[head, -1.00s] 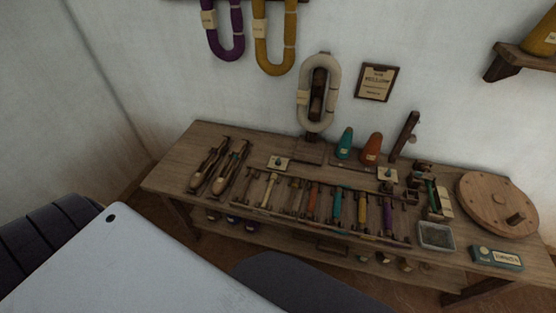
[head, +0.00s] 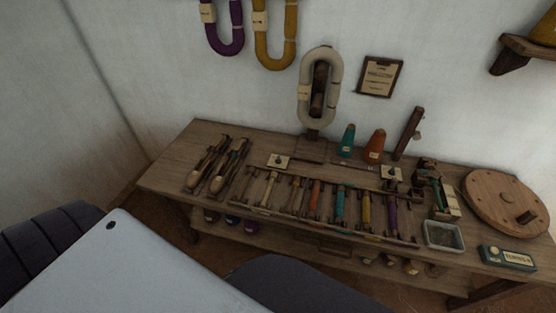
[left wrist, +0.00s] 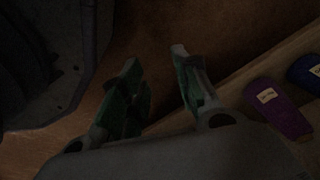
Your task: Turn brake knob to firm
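Two small cream plates with dark knobs sit on the wooden bench (head: 165,177): a left plate (head: 278,161) and a right plate (head: 391,173). They are too small to read, so I cannot tell which is the brake knob or how it is set. My left gripper (left wrist: 160,85) shows in the left wrist view with its two fingers apart and nothing between them. It is over the brown floor beside the bench's lower shelf, away from the plates. No gripper shows in the head view, and my right gripper is out of sight.
A rack of coloured bobbins (head: 339,206) lies along the bench. Two shuttles (head: 217,168), teal and orange cones (head: 374,145), a tray (head: 444,236), a labelled box (head: 508,257) and a round wooden disc (head: 505,204) crowd it.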

